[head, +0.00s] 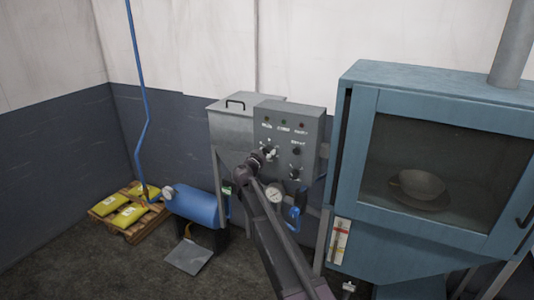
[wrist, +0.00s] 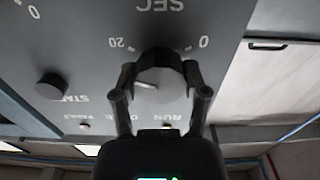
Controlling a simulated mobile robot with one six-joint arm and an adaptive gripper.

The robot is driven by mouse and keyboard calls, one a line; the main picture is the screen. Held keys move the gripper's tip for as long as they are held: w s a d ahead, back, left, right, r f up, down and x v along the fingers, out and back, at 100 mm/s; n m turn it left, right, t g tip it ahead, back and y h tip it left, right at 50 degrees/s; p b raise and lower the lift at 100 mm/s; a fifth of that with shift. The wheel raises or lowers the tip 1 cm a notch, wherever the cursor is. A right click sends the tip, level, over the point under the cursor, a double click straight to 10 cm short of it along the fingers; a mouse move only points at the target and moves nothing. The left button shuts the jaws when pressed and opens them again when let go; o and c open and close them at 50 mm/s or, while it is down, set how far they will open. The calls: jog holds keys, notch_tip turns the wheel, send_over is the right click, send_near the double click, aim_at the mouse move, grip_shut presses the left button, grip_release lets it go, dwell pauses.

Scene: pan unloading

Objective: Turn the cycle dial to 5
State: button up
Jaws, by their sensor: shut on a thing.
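The grey control panel (head: 287,128) stands in the middle of the head view, with several small knobs on its face. My gripper (head: 264,152) reaches up to the left knob. In the wrist view the panel is upside down and my gripper (wrist: 160,72) has its two dark fingers closed around the sides of a round dial (wrist: 158,88). A short pale pointer line on its face points left. The lettering "SEC", "20" and "0" shows around it. The fingers hide part of the dial's rim and scale, so I cannot read its setting exactly.
A black start button (wrist: 52,85) is beside the dial. In the head view a gauge (head: 274,195) and a blue hose loop (head: 296,212) hang below the panel. A blue cabinet (head: 362,150) stands at right, a blue tank (head: 196,206) at left.

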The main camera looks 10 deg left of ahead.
jog(key=n, duration=0.8)
jog(key=shift+w+n, duration=0.1)
jog(key=shift+n, duration=0.3)
jog(key=n, duration=0.3)
jog(key=shift+n, duration=0.3)
jog(key=n, duration=0.4)
jog(key=shift+n, duration=0.3)
jog(key=n, duration=0.3)
jog(key=shift+n, duration=0.3)
jog(key=n, duration=0.4)
jog(key=shift+n, duration=0.3)
jog(key=n, duration=0.4)
jog(key=shift+n, duration=2.2)
